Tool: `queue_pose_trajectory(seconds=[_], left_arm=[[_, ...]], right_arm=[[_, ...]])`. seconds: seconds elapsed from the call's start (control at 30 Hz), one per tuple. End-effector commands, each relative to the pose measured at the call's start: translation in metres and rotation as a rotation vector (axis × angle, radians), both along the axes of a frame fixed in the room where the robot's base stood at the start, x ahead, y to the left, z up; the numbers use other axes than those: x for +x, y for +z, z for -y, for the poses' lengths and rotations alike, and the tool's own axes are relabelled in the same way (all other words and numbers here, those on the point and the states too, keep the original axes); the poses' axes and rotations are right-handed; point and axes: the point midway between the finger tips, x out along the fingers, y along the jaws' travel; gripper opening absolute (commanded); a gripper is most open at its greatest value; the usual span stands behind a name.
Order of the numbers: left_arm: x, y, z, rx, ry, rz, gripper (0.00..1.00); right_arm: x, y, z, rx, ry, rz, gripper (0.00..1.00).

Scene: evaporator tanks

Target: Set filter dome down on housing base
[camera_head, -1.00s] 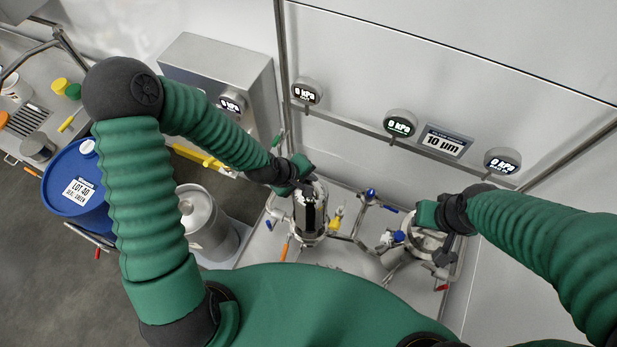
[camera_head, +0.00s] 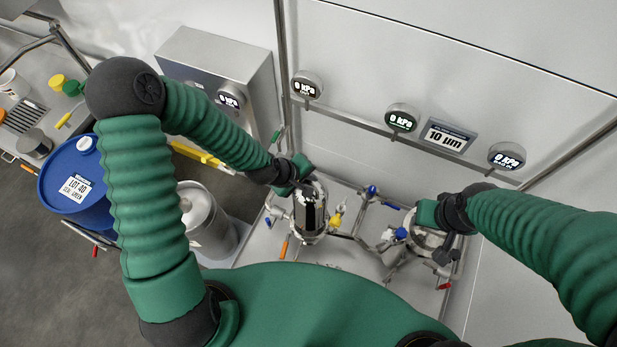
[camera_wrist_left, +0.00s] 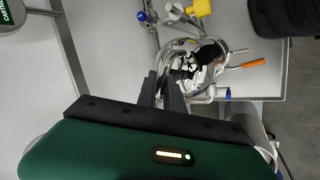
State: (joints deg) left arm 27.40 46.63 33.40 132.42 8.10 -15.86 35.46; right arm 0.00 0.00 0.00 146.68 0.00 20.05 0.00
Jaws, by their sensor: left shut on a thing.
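The filter dome (camera_head: 310,212) is a shiny, mirror-like metal cylinder, upright over the left part of the skid. My left gripper (camera_head: 302,180) is shut on the dome near its top. The dome also shows in the left wrist view (camera_wrist_left: 203,62), past the dark fingers of my left gripper (camera_wrist_left: 165,88). The housing base is mostly hidden under the dome; I cannot tell whether the two touch. My right gripper (camera_head: 440,232) is at a second round metal housing (camera_head: 425,240) on the right; its fingers are too small and covered to read.
Pipes with a yellow valve (camera_head: 336,218), a blue-handled valve (camera_head: 371,193) and an orange lever (camera_head: 284,249) surround the dome. Gauges (camera_head: 401,119) line the wall behind. A steel keg (camera_head: 204,218) and a blue drum (camera_head: 74,184) stand at left.

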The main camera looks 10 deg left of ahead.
Motion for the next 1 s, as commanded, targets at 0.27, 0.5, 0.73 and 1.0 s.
queue_pose_trajectory(seconds=[0.27,0.5,0.73,1.0], left_arm=[[0.0009,-0.0076,0.0003,0.000,0.000,0.002,0.00],[0.0009,-0.0091,0.0003,0.000,0.000,0.002,0.00],[0.0008,-0.0090,0.0003,0.000,0.000,0.002,0.00],[0.0010,-0.0087,0.0006,0.002,0.000,-0.001,0.00]], right_arm=[[0.0000,-0.0066,0.0000,0.000,0.000,0.000,0.36],[0.0000,-0.0076,0.0000,0.000,0.000,0.000,0.36],[0.0000,-0.0075,0.0000,0.000,0.000,0.000,0.36],[0.0000,-0.0049,0.0000,0.000,0.000,0.000,0.36]])
